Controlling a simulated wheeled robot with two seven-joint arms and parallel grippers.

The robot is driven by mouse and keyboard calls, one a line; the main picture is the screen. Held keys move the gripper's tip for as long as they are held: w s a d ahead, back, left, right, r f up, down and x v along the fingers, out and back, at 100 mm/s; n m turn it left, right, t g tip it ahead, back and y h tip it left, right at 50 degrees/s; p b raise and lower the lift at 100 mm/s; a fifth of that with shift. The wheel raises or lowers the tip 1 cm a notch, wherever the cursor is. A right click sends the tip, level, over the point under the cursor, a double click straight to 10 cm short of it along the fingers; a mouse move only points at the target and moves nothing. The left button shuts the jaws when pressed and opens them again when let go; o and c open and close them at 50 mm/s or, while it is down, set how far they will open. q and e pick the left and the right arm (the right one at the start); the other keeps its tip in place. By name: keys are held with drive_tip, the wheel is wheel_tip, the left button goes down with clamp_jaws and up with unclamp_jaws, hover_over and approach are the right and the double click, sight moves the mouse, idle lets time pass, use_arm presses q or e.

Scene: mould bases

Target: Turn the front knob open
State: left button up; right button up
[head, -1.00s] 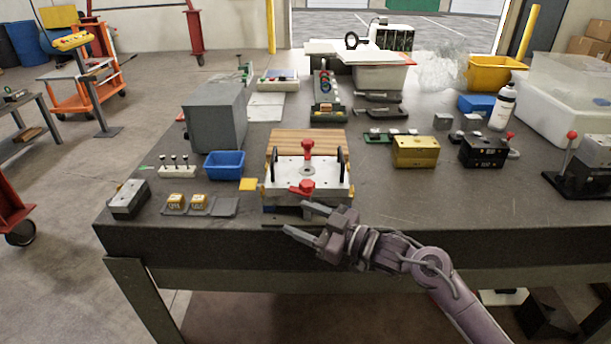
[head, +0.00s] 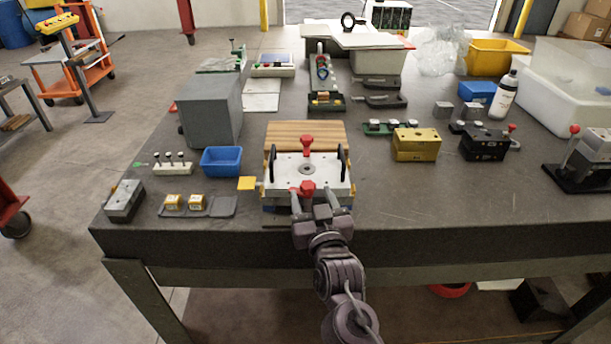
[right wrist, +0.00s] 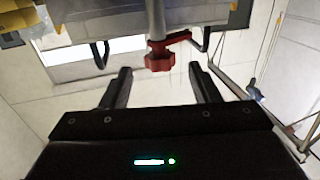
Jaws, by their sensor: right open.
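The front knob (head: 307,188) is red and sits at the near edge of the white-topped mould base (head: 330,183). It also shows in the right wrist view as a red lobed knob (right wrist: 159,58) with a red arm to its right. A second red knob (head: 307,146) stands at the back of the plate. My right gripper (head: 312,202) is open at the front of the base, its fingers either side of the front knob in the head view. In the right wrist view the knob lies between and beyond the fingertips (right wrist: 163,85), apart from them. My left gripper is not in view.
Two black handles (head: 341,163) flank the plate. A wooden board (head: 305,134) lies behind it. A blue bin (head: 221,161) and a yellow block (head: 247,183) are at left, a gold block (head: 416,144) at right. The table's front right is clear.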

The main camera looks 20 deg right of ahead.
sight(306, 180)
drive_tip(key=w, duration=0.4)
drive_tip(key=w+p, duration=0.1)
drive_tip(key=w, duration=0.1)
drive_tip(key=shift+w+d, duration=0.1)
drive_tip(key=shift+d, duration=0.2)
drive_tip(key=shift+c, duration=0.4)
